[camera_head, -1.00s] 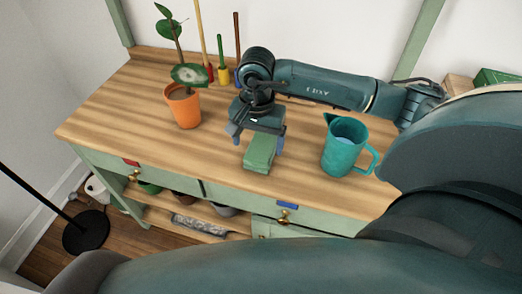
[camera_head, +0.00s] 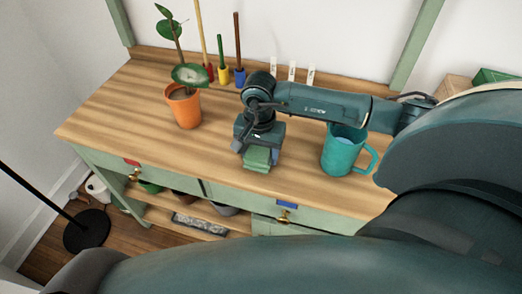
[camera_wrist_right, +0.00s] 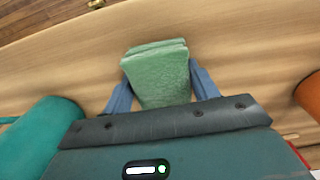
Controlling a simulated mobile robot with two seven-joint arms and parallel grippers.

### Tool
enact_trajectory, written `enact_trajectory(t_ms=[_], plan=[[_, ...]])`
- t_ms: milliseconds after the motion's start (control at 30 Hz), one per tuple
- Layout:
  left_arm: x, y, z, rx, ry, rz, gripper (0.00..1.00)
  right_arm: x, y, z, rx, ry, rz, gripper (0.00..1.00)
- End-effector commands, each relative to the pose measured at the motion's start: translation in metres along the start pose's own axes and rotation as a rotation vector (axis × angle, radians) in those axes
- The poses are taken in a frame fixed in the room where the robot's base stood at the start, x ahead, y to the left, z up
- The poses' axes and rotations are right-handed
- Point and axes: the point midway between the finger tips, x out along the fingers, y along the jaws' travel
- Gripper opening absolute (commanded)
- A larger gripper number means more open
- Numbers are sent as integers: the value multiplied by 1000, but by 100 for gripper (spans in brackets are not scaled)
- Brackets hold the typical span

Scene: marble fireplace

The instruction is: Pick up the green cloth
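The green cloth (camera_head: 257,158) is a folded pad lying on the wooden bench top near its front edge. My right gripper (camera_head: 257,152) is low over the cloth and hides its back part in the head view. In the right wrist view the cloth (camera_wrist_right: 158,72) lies between the two blue fingers of the gripper (camera_wrist_right: 160,90). My left gripper is not in view.
An orange pot with a plant (camera_head: 184,107) stands to the left. Several upright tools and white labels (camera_head: 292,72) are at the back. Bare bench top (camera_head: 125,105) lies at the left.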

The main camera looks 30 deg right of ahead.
Motion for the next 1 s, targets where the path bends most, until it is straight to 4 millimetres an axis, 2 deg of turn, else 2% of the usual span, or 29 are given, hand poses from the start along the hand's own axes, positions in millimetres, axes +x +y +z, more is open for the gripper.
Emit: enact_trajectory(t_ms=[33,233,533,667,900,1000], plan=[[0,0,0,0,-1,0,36,0,0,0,0,0,0,53],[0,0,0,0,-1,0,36,0,0,0,0,0,0,37],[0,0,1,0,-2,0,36,-7,0,-1,1,2,-2,36],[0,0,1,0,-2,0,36,-28,-1,-1,0,5,-5,36],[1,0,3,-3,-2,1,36,-76,-1,-1,0,4,-5,36],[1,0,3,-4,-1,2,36,-90,-1,-1,1,2,-3,36]])
